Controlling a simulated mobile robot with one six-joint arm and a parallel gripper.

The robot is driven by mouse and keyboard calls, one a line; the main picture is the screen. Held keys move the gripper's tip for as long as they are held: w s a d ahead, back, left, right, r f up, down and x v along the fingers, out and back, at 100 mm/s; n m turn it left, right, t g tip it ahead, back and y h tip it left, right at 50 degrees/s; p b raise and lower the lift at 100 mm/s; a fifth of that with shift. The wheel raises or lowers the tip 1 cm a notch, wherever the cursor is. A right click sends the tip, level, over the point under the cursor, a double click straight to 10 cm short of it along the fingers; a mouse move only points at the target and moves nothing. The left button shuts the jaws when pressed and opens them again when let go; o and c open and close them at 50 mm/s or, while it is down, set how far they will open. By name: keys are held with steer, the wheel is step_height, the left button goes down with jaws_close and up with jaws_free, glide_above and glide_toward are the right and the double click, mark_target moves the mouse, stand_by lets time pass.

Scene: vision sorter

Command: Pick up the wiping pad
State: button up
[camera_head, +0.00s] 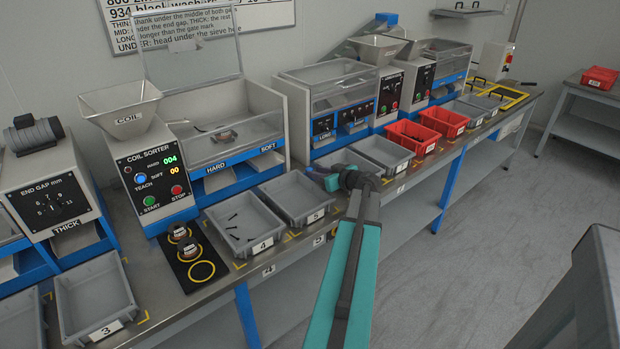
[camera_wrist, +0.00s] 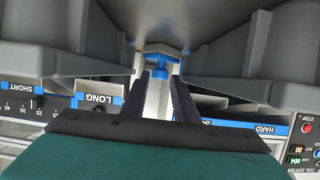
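I cannot make out the wiping pad for certain in either view. In the wrist view my gripper (camera_wrist: 160,68) reaches into a narrow gap between grey bin walls. A small blue piece shows at its tips, but I cannot tell whether it is part of the gripper or something between the fingers. The finger opening is unclear. A small brownish item (camera_head: 226,136) lies inside the coil sorter's clear chamber.
Grey bins (camera_head: 243,243) line the bench front, one holding several dark thin pieces. Red bins (camera_head: 412,152) stand farther right. The floor (camera_head: 480,220) right of the bench is clear. Machines stand close behind the bins.

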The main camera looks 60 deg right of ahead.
mark_target(309, 168)
steer(key=shift+p+x, duration=0.65)
steer(key=shift+x, duration=1.3)
steer(key=shift+w+d+f, duration=0.1)
steer(key=shift+w+d, duration=0.15)
steer(key=shift+w, duration=0.3)
jaws_close()
